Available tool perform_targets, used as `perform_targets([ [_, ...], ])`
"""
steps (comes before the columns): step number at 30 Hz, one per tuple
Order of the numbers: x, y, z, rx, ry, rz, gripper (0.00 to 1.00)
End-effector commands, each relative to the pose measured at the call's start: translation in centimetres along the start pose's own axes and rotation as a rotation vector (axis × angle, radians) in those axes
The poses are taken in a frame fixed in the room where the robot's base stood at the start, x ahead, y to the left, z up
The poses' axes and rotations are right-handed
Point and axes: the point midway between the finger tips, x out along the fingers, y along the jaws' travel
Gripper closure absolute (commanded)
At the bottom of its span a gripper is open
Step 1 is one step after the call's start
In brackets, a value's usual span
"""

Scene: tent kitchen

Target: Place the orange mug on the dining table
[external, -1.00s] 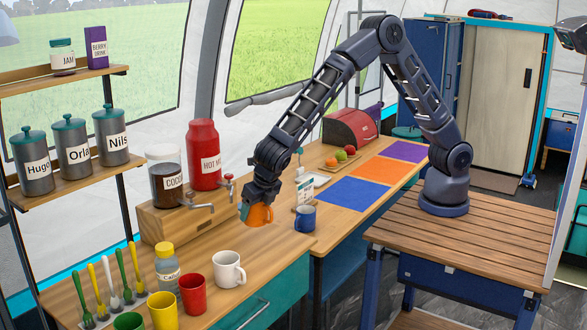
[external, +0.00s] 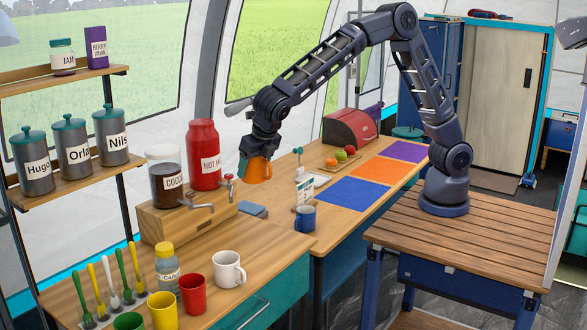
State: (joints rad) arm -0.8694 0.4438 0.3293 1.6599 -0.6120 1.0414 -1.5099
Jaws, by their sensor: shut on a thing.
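The orange mug (external: 259,171) hangs in the air, held in my gripper (external: 256,158), which points down and is shut on it. The mug is above the wooden counter, to the right of the red hot-drink dispenser (external: 203,150). The fingers hide part of the mug's upper left side. The long wooden table (external: 322,222) with blue, orange and purple mats runs to the back right. I cannot tell for certain whether this is the dining table.
A dark blue mug (external: 305,217) and a small labelled stand (external: 304,187) are right of the gripper. A blue flat item (external: 252,210) lies below it. A white mug (external: 229,269) and coloured cups stand in front. The blue mat (external: 350,194) is clear.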

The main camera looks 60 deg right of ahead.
Motion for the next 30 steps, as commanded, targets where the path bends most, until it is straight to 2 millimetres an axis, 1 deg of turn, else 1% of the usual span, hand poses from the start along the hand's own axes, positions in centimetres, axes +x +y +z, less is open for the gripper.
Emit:
perform_targets([
  [1,-1.8,0.0,0.8,0.002,-0.001,0.004,0.54],
  [3,-3.7,0.0,1.6,0.002,-0.002,0.003,0.54],
  [7,-6.5,0.0,2.7,0.001,0.000,0.001,0.54],
  [12,-9.6,0.0,4.0,0.000,-0.001,0.001,0.54],
  [14,-8.8,-0.4,5.2,0.025,0.001,-0.013,0.54],
  [17,-8.0,-1.0,7.0,0.066,0.004,-0.028,0.54],
  [20,-7.1,-1.7,9.2,0.114,0.006,-0.047,0.54],
  [23,-6.0,-2.8,11.8,0.173,0.008,-0.072,0.54],
  [26,-4.7,-4.3,15.1,0.248,0.010,-0.100,0.54],
  [29,-3.2,-6.2,18.6,0.330,0.012,-0.134,0.54],
  [30,-2.6,-7.1,20.1,0.365,0.013,-0.148,0.54],
])
